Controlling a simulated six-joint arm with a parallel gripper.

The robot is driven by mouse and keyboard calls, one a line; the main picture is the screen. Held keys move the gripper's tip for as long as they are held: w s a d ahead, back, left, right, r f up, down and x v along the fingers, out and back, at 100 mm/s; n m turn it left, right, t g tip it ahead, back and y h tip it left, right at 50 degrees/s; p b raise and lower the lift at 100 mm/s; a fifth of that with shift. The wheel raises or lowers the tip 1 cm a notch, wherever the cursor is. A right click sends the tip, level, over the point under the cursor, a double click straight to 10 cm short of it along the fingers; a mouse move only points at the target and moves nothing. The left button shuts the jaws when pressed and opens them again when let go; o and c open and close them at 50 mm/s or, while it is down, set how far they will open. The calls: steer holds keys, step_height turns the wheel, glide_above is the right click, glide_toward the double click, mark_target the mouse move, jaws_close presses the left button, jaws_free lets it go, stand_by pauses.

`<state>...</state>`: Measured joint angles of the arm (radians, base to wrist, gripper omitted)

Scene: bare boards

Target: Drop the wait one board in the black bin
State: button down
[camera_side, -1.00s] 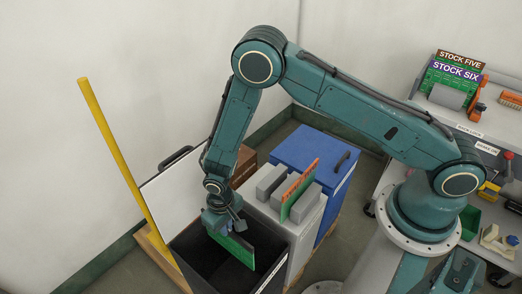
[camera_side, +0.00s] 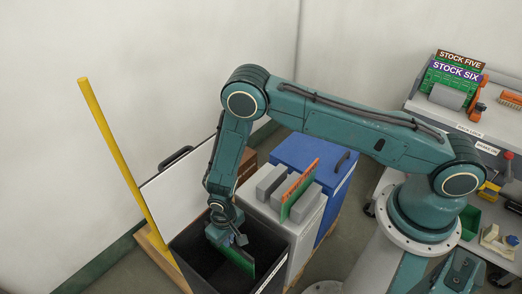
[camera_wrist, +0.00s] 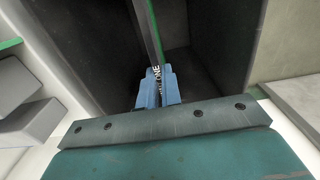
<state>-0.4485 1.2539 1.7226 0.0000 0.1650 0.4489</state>
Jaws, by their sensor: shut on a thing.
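My gripper (camera_side: 226,238) is shut on a green board (camera_side: 240,259), seen edge-on in the wrist view (camera_wrist: 148,30). Part of its lettering shows there and reads "ONE"; the rest is hidden by the blue fingers (camera_wrist: 157,88). The board hangs down inside the mouth of the open black bin (camera_side: 188,256). The bin's dark inner walls also show around the board in the wrist view (camera_wrist: 210,50). I cannot tell how far the board is from the bin floor.
A white-topped bin (camera_side: 302,232) beside the black one carries grey blocks and an upright green board with an orange edge (camera_side: 298,192). A blue bin (camera_side: 300,152) stands behind. A yellow pole (camera_side: 115,155) rises at left. Stock boards (camera_side: 455,72) stand on a bench at right.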

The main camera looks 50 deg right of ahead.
mark_target(230, 251)
step_height(230, 251, down, 22)
stand_by(2.4)
stand_by(0.6)
steer(key=c, duration=1.5)
jaws_free()
steer(key=shift+r, duration=6.85)
